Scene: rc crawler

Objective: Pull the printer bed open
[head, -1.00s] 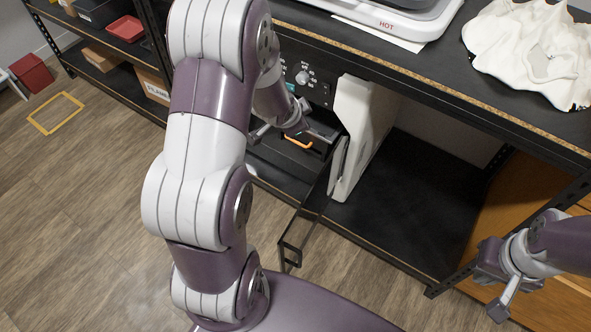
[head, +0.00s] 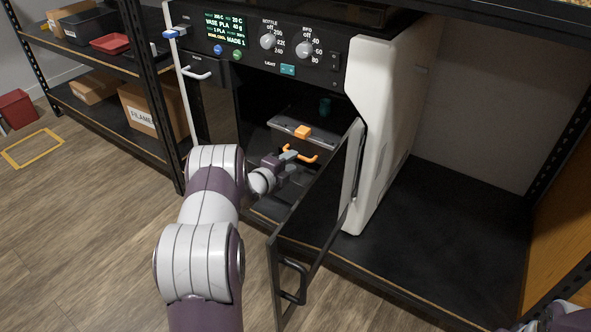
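The printer (head: 385,110) has a white side and a black control panel with a lit screen. Its dark-framed door (head: 318,215) stands open, swung toward me. Inside, the dark printer bed (head: 285,121) bears an orange tab at its front edge and a small teal piece on top. An orange bar handle (head: 313,158) shows just below the bed. My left gripper (head: 295,157) is inside the opening, at the left part of this handle. Whether its fingers are shut on the bar is unclear. My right gripper (head: 530,326) is mostly cut off at the bottom right corner.
The open door's glass and lower handle (head: 292,280) stand right of my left arm. A white upright bar (head: 187,100) stands at the printer's left. The black shelf (head: 440,215) right of the printer is bare. A cardboard filament box (head: 150,110) sits on the left rack.

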